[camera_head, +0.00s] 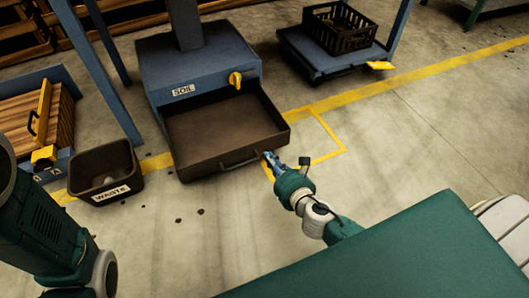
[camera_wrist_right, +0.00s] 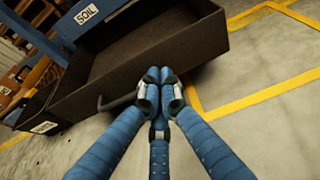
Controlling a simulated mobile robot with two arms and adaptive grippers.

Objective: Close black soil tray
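The black soil tray (camera_head: 216,128) is pulled out of the blue housing marked SOIL (camera_head: 197,68), with its open top showing. Its bar handle (camera_head: 240,160) is on the front wall. My right gripper (camera_head: 268,156) is at the right end of that front wall. In the right wrist view, the blue fingers (camera_wrist_right: 163,76) have their tips together in front of the tray wall (camera_wrist_right: 190,55), with the handle (camera_wrist_right: 118,103) just left of them. I cannot tell whether the tips touch the tray. My left gripper is out of view; only my left arm shows at the lower left.
A black bin marked WASTE (camera_head: 106,172) stands on the floor left of the tray. A black crate (camera_head: 339,28) sits on a blue platform (camera_head: 318,58) at the back right. A yellow knob (camera_head: 235,80) is on the housing. The floor right of the tray is clear.

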